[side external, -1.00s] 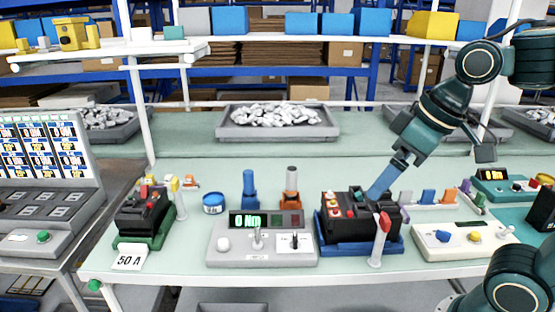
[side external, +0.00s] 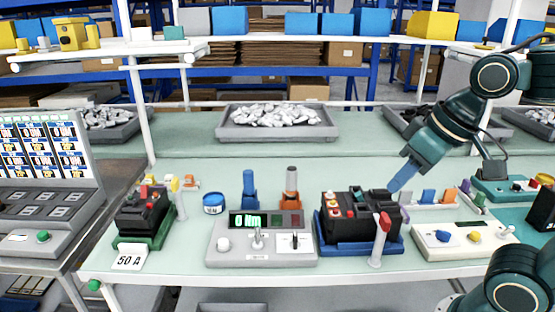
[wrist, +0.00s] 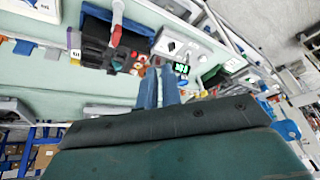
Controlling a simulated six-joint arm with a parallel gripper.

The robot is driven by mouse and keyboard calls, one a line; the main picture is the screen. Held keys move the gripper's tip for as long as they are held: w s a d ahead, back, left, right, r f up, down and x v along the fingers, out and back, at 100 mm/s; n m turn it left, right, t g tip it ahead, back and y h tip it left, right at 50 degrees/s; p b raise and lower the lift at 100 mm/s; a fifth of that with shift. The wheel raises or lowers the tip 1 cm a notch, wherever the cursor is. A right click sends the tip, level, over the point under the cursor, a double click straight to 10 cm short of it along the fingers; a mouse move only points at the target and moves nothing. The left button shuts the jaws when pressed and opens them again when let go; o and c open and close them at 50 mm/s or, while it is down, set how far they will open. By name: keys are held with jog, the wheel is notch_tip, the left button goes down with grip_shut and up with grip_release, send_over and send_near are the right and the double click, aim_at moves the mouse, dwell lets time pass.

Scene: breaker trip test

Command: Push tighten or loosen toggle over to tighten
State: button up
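A grey control box (side external: 262,255) stands at the front middle of the bench, its green display reading 0 Nm. It has a silver toggle lever (side external: 258,239) in the middle and a small black switch on a white plate (side external: 295,242) to the right. I cannot read which one is marked tighten or loosen. The box (wrist: 200,62) also shows in the wrist view, beyond the fingertips. My gripper (side external: 403,177) is in the air above and right of the black breaker, away from the box. Its blue fingers (wrist: 159,80) are close together with nothing held.
A black breaker (side external: 350,215) in a blue cradle stands right of the box, with a red-topped lever (side external: 382,235) at its front. Blue (side external: 249,188) and orange (side external: 291,188) upright tools stand behind the box. A white button box (side external: 465,241) is further right.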

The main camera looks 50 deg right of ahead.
jog(key=shift+m+g+y, duration=0.4)
jog(key=shift+m+g, duration=0.2)
jog(key=shift+g, duration=0.2)
jog(key=w, duration=0.3)
jog(key=w+a+r, duration=0.1)
jog(key=w, duration=0.4)
jog(key=shift+w+a+r, duration=0.25)
jog(key=shift+w+a, duration=0.05)
jog(key=shift+a, duration=0.1)
grip_shut()
jog(key=m+g+y, duration=0.2)
jog(key=m+g, duration=0.1)
jog(key=g, duration=0.1)
send_over(258, 236)
jog(key=w+d, duration=0.3)
jog(key=d, duration=0.1)
notch_tip(258, 236, down, 13)
jog(key=shift+w+d+f, duration=0.1)
jog(key=shift+w+f, duration=0.1)
jog(key=shift+w, duration=0.1)
jog(key=shift+f, duration=0.1)
jog(key=shift+x, duration=4.9)
